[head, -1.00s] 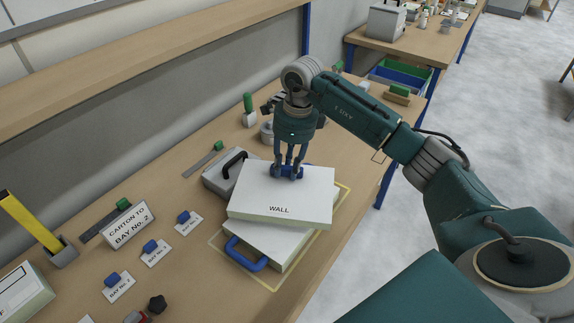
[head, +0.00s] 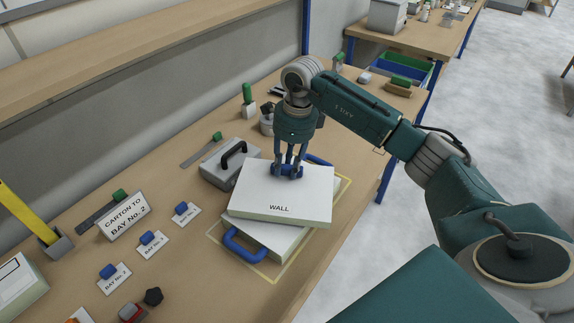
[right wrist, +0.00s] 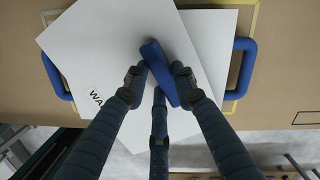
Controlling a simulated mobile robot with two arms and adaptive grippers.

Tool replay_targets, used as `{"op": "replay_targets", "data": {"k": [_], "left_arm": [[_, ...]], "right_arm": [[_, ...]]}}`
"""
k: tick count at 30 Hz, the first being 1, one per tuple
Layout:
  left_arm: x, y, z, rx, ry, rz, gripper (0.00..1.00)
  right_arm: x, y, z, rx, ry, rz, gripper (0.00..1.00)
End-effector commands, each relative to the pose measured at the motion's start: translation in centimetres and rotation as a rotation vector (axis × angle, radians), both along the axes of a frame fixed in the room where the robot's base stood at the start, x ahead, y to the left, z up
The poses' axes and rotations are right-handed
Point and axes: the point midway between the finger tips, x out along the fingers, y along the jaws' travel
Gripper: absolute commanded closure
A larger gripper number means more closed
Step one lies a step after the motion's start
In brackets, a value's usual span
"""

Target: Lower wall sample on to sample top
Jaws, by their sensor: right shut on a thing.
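The wall sample (head: 262,199) is a white square panel marked WALL. My right gripper (head: 288,170) is shut on its blue handle, also seen between the fingers in the right wrist view (right wrist: 159,73). The panel is roughly level above another white panel, the sample top (head: 268,234), and turned relative to it. The sample top shows at the right in the right wrist view (right wrist: 215,45); blue handles (head: 243,250) stick out on two opposite sides. The wall sample hides most of it. I cannot tell whether the two panels touch. My left gripper is out of view.
A yellow outline (head: 268,279) on the bench surrounds the sample top. A grey case with a black handle (head: 222,166) stands close at the left. Small label cards (head: 182,215) with blue knobs lie further left. The bench edge is at the right.

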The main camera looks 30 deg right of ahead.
Motion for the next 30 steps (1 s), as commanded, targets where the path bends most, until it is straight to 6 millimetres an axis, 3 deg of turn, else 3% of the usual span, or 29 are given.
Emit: {"op": "replay_targets", "data": {"k": [18, 19, 21, 30], "left_arm": [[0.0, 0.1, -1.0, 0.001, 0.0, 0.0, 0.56], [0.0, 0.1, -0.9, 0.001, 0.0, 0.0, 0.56], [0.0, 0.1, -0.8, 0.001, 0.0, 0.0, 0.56], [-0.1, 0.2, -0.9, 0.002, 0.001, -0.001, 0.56]], "right_arm": [[0.0, 0.0, -1.2, 0.0, -0.001, 0.0, 1.0], [0.1, 0.0, -1.0, 0.0, -0.001, 0.0, 0.68], [0.0, 0.0, -1.0, 0.0, -0.001, 0.0, 0.54], [0.0, 0.0, -1.1, -0.001, 0.001, 0.0, 0.52]]}}
